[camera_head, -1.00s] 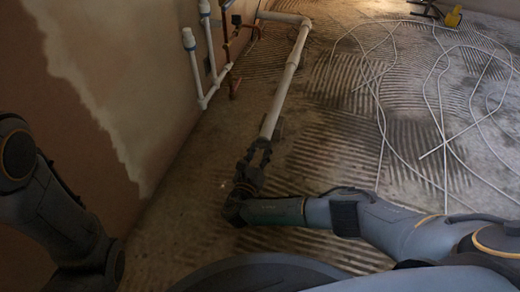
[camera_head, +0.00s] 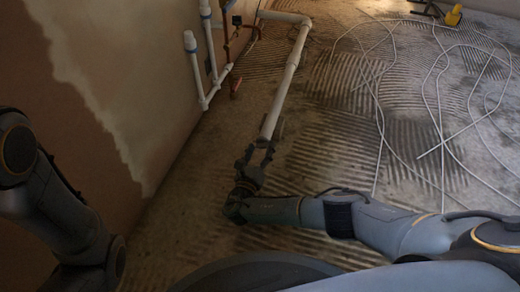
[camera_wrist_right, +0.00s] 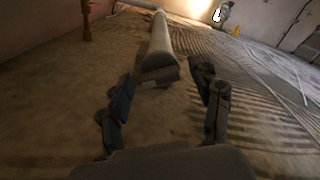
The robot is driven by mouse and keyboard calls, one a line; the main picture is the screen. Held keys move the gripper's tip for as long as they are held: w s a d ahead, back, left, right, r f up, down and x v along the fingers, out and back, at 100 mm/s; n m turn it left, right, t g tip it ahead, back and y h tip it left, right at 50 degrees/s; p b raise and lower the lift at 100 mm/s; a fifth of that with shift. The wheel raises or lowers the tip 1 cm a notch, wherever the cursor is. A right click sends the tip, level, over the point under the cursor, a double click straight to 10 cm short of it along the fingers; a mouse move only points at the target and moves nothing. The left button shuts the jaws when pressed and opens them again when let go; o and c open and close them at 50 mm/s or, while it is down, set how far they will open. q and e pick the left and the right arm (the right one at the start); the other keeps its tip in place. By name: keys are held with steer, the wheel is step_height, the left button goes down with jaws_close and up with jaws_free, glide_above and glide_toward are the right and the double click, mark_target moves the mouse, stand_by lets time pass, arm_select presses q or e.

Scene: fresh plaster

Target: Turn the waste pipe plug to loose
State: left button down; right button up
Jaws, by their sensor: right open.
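The white waste pipe (camera_head: 285,85) runs low along the floor beside the wall, its near end towards me. In the right wrist view the pipe (camera_wrist_right: 159,42) ends in a darker, block-like piece (camera_wrist_right: 160,76), which looks like the plug; its marking is too dim to read. My right gripper (camera_head: 259,158) is at this near end. In the right wrist view its two fingers (camera_wrist_right: 166,82) stand apart, one on each side of the end piece, with gaps visible. Nothing is gripped. My left arm shows at the left edge, but its gripper is out of view.
White upright pipes (camera_head: 192,65) and a copper pipe (camera_head: 236,75) stand against the half-plastered wall (camera_head: 110,75) on the left. Loose white cables (camera_head: 440,110) lie across the ridged floor on the right. A yellow object (camera_head: 453,16) is far back.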

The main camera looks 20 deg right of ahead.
steer(key=v, duration=0.7)
steer(key=shift+s+a, duration=0.15)
steer(key=shift+s, duration=0.1)
stand_by(0.3)
